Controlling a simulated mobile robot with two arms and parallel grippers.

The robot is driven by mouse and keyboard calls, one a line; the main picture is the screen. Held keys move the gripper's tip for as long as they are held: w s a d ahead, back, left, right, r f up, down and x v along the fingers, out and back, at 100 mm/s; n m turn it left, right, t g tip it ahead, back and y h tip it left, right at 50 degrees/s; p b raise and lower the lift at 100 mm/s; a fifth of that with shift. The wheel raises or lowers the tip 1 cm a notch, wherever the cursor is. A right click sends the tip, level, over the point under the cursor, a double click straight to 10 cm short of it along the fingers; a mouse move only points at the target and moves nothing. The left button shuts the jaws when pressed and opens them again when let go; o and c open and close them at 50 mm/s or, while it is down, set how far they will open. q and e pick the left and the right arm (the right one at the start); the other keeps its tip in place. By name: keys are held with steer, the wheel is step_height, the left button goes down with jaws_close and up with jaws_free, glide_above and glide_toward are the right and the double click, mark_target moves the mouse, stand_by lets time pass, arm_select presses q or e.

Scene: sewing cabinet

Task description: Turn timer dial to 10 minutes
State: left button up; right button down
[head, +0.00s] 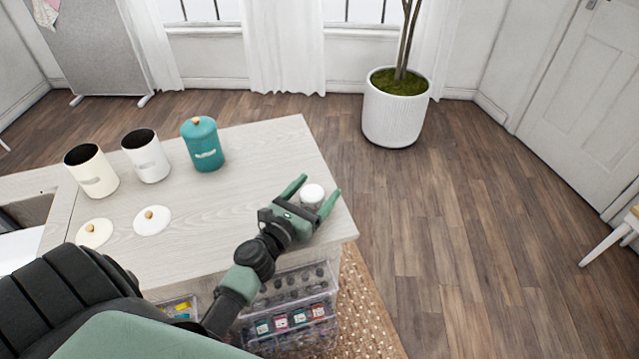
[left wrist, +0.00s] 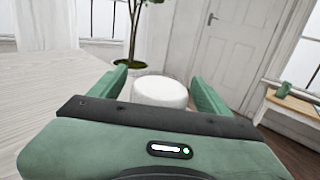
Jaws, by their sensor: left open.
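The timer (head: 313,194) is a small round white thing near the right end of the light wooden tabletop (head: 240,205). Its markings cannot be read in either view. My left gripper (head: 316,196) is open, with its two green fingers on either side of the timer. In the left wrist view the timer's white round top (left wrist: 160,91) sits between the open fingers (left wrist: 158,88), with a gap on each side. Its lower part is hidden behind the gripper body. My right gripper is not in view.
A cream canister (head: 92,172), a white canister (head: 147,157) and a lidded teal canister (head: 202,145) stand on the left of the tabletop. Two lids (head: 95,233) (head: 152,221) lie in front. Clear organizers (head: 292,318) stand below. The tabletop's right edge is close to the timer.

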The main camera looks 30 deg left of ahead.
arm_select(q)
steer(key=shift+w, duration=0.8)
steer(key=c, duration=1.4)
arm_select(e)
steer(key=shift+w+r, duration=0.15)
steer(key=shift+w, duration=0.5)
arm_select(q)
steer(key=shift+h, duration=0.3)
steer(key=shift+d+m+h+b, duration=0.15)
steer(key=shift+m+h, duration=0.5)
steer(key=shift+h, duration=0.2)
steer(key=shift+d+m+h+b, duration=0.1)
steer(key=shift+m+h+b, duration=0.05)
steer(key=shift+m+h, duration=0.6)
steer(key=shift+s+d+m+g+h+b, duration=0.2)
steer(key=shift+m+g+h+b, duration=0.5)
steer(key=shift+h, duration=0.6)
steer(key=shift+s+d+m+g+h+b, duration=0.1)
steer(key=shift+d+m+g+h+b, duration=0.3)
steer(key=shift+m+h, duration=0.7)
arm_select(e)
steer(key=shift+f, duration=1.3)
arm_select(q)
steer(key=shift+a, duration=0.1)
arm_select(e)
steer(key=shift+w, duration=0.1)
arm_select(q)
steer(key=o, duration=1.4)
